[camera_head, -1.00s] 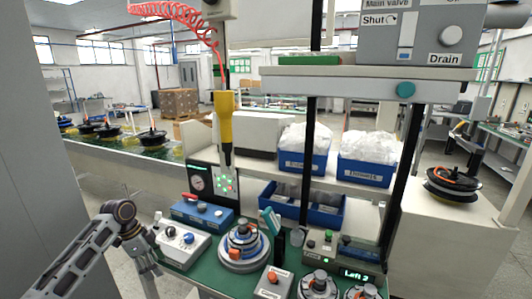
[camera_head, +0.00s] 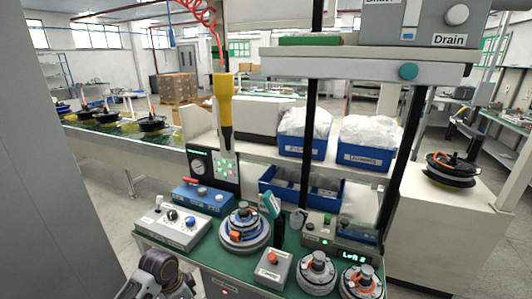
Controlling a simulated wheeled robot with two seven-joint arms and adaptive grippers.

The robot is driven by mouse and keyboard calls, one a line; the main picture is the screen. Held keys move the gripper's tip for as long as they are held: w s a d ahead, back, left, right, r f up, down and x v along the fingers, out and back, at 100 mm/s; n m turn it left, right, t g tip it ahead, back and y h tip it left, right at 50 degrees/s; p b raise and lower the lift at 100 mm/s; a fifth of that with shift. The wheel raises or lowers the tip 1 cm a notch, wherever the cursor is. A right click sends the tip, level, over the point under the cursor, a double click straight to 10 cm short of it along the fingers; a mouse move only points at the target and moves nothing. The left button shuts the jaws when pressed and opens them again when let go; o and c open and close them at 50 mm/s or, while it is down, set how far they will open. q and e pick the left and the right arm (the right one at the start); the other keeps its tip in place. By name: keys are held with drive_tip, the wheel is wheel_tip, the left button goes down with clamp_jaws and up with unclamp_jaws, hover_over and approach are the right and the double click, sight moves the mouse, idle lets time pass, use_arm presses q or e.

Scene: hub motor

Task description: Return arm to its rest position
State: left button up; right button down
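My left arm shows only at the bottom left of the head view, as a dark grey joint and link below the front edge of the green bench (camera_head: 215,262). Its gripper is not clearly visible; the fingers are out of the picture or hidden. The arm is apart from the things on the bench. My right arm and gripper are not in view. A hub motor (camera_head: 246,238) with a blue ring and orange parts sits on a grey round base on the bench.
A grey control box (camera_head: 182,230), a blue box (camera_head: 204,199) and a button box (camera_head: 272,268) stand on the bench. A yellow screwdriver (camera_head: 224,98) hangs above. Two more round units (camera_head: 318,272) stand at right. Blue bins (camera_head: 364,157) stand behind. A conveyor (camera_head: 110,140) runs at left.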

use_arm(q)
drive_tip(key=shift+s+d+r+n+t+y, duration=0.95)
drive_tip(key=shift+s+n, duration=3.45)
drive_tip(key=shift+s, duration=3.75)
wheel_tip(320, 180, down, 32)
drive_tip(key=s+g, duration=0.1)
drive_tip(key=s, duration=0.2)
drive_tip(key=s+a+f, duration=0.2)
drive_tip(key=s+f, duration=0.8)
drive_tip(key=s, duration=0.1)
drive_tip(key=s+a+f+g, duration=0.1)
drive_tip(key=s+a+f, duration=0.2)
drive_tip(key=s+f, duration=0.7)
drive_tip(key=shift+s, duration=0.35)
